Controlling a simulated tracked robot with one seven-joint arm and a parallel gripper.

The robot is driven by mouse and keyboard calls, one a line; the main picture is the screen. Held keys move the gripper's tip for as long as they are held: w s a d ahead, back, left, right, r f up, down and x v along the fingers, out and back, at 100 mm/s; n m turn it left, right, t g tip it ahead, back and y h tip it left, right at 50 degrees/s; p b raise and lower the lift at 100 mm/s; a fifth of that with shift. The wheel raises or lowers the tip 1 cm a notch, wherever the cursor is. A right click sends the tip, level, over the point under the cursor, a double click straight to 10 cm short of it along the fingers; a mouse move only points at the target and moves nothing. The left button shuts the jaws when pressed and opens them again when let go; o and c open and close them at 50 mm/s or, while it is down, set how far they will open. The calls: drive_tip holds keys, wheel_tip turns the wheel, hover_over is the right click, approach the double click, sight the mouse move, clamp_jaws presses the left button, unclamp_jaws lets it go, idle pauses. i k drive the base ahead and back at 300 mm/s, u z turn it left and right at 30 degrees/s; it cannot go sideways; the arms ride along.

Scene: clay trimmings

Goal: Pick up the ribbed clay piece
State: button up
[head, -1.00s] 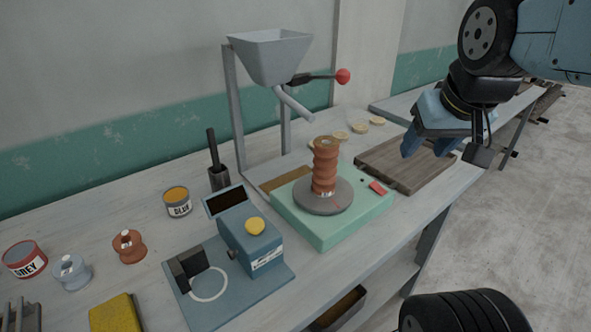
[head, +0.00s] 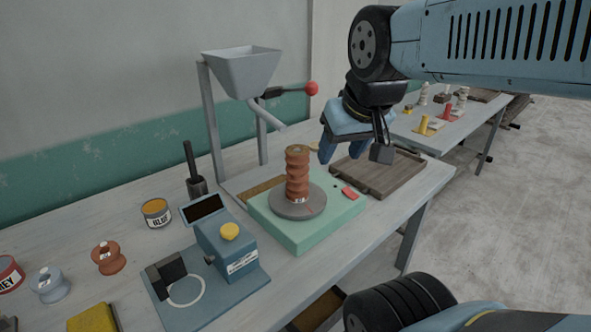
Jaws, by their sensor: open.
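The ribbed clay piece (head: 297,172) is a reddish-brown column with rounded ridges. It stands upright on a round grey turntable (head: 312,207) on top of a pale green box (head: 262,217). My gripper (head: 337,153) has blue fingers and points down. In the picture it is just right of the clay piece's top, apart from it. The fingers are open and I see nothing between them. How far behind or in front of the piece they are is hard to tell.
A grey hopper press (head: 243,68) with a red-knobbed lever (head: 311,88) stands behind the piece. A blue scale (head: 228,247), a glue tin (head: 156,213) and spools (head: 109,258) are at the left.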

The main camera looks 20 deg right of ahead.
sight(297, 160)
drive_tip(key=z, duration=0.85)
drive_tip(key=k, duration=2.15)
drive_tip(key=u, duration=0.55)
drive_tip(key=i, duration=1)
drive_tip(key=z, duration=0.15)
